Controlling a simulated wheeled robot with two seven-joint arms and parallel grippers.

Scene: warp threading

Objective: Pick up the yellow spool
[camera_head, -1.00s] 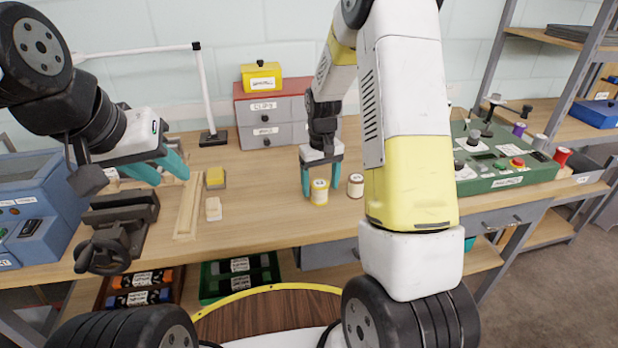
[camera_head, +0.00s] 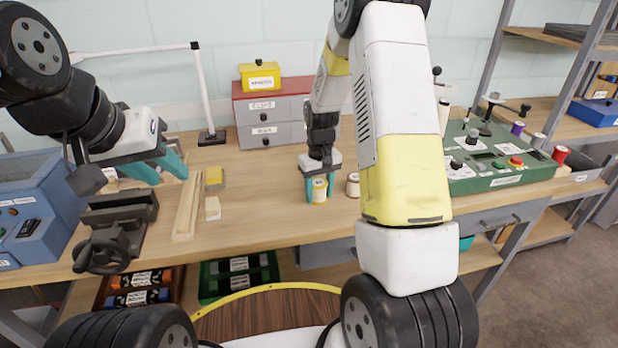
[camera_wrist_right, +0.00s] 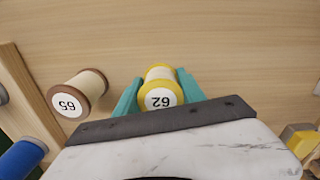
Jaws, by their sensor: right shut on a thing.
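The yellow spool (camera_head: 319,190), pale thread with yellow ends, stands on the wooden workbench between the fingers of my right gripper (camera_head: 319,188). In the right wrist view the yellow spool (camera_wrist_right: 160,88) carries a white label reading 62, and the teal fingers of my right gripper (camera_wrist_right: 158,92) are shut on its sides. I cannot tell any gap between the spool and the bench. My left gripper (camera_head: 165,165) hangs above the left part of the bench with its teal fingers apart and nothing seen between them.
A brown-ended spool marked 65 (camera_wrist_right: 81,93) stands close beside the yellow one. A green control box (camera_head: 495,160) is to the right. A wooden strip (camera_head: 187,207), small blocks and a dark vise (camera_head: 118,220) lie to the left. Grey drawers (camera_head: 268,135) stand behind.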

